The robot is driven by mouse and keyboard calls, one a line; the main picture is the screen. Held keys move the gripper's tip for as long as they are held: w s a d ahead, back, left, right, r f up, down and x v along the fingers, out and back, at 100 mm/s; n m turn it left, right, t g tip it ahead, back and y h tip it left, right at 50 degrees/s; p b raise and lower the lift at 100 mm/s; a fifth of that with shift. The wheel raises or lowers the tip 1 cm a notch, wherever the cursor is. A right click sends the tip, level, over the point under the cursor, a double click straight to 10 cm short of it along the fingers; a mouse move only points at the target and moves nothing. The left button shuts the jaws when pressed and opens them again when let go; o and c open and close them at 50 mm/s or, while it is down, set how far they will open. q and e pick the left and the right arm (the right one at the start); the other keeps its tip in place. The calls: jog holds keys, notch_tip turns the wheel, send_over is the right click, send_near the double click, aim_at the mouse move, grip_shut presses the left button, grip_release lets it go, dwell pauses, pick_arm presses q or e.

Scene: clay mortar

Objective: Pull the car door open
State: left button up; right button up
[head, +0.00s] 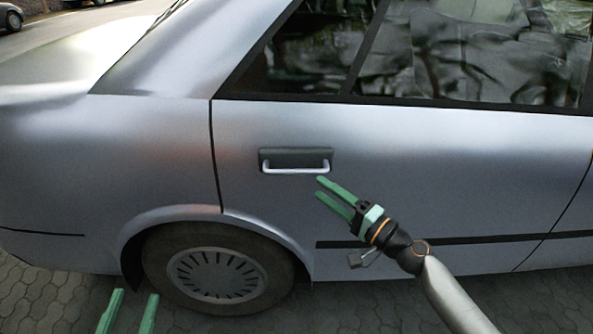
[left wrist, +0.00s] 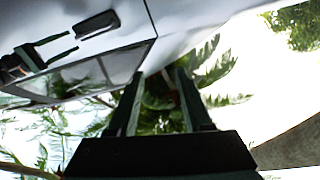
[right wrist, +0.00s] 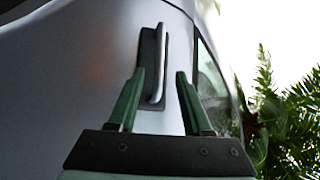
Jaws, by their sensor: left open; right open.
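The silver car door (head: 420,165) fills the middle of the head view and looks closed, with its rear seam flush. Its handle (head: 296,167) is a light bar over a dark recessed plate. My right gripper (head: 319,188) is open and empty, just below and right of the handle. In the right wrist view the handle (right wrist: 159,65) stands upright ahead, between the lines of the two fingers (right wrist: 156,82); I cannot tell whether they touch it. My left gripper (head: 136,294) is open and empty, low by the rear wheel. The left wrist view also shows the handle (left wrist: 97,23).
The rear wheel (head: 217,272) and its arch are below and left of the handle. Dark window glass (head: 480,50) lies above. Grey paving (head: 45,295) is clear at the lower left. Another car (head: 10,16) stands far off at the top left.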

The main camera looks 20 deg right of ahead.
aim_at(301, 174)
jog(key=x, duration=0.8)
jog(key=shift+d, duration=0.1)
pick_arm(q)
notch_tip(301, 174, down, 2)
jog(key=shift+w+a+f+n+g+y, duration=0.1)
jog(key=shift+w+n+g+y, duration=0.05)
jog(key=shift+n+g+y, duration=0.2)
pick_arm(e)
jog(key=shift+w+a, duration=0.2)
jog(key=shift+w, duration=0.15)
grip_shut()
dwell(0.5)
